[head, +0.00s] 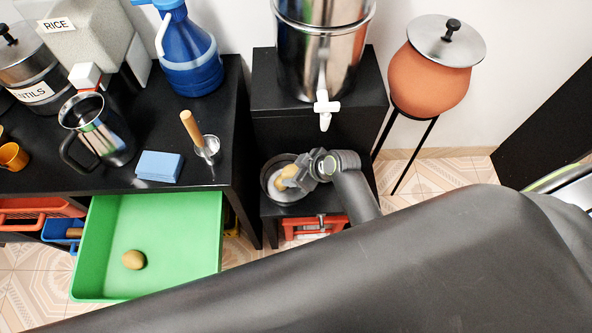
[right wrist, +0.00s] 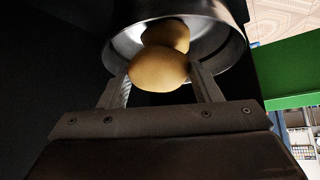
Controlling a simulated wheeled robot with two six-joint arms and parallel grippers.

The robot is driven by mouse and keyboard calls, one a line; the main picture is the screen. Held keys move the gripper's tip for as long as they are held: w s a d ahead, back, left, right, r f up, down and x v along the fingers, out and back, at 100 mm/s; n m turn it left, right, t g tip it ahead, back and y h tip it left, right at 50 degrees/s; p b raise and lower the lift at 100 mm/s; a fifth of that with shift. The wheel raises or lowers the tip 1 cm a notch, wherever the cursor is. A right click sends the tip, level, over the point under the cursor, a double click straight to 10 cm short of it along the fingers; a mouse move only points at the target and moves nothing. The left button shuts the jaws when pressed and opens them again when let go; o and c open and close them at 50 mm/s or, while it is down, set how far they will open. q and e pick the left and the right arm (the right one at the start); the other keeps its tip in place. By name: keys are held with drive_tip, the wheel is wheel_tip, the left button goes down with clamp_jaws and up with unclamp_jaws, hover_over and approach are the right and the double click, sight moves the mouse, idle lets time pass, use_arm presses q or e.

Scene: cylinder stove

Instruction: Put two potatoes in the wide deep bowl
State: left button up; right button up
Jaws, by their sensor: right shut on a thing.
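The wide deep bowl (head: 290,196) is metallic inside and stands on a low black stand. My right gripper (head: 304,174) is at the bowl's right side, shut on a potato (right wrist: 158,72). The held potato is at the bowl's mouth in the right wrist view. A second potato (right wrist: 166,36) shows behind it, inside the bowl (right wrist: 215,58); I cannot tell whether the two touch. In the head view, a tan potato (head: 287,172) shows at the gripper's tips. Another potato (head: 134,260) lies in the green drawer (head: 180,270). My left gripper is not in view.
A steel dispenser with a white tap (head: 325,105) stands above and behind the bowl. A clay pot (head: 430,80) on thin legs is to the right.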

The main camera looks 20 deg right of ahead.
drive_tip(key=o, duration=1.1)
use_arm(q)
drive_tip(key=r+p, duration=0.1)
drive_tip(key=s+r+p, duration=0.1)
drive_tip(key=p, duration=0.1)
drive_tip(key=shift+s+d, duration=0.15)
use_arm(e)
drive_tip(key=v, duration=1.7)
drive_tip(key=shift+s+d, duration=0.15)
drive_tip(key=shift+d, duration=0.05)
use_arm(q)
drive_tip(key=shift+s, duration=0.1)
use_arm(e)
drive_tip(key=shift+r, duration=0.1)
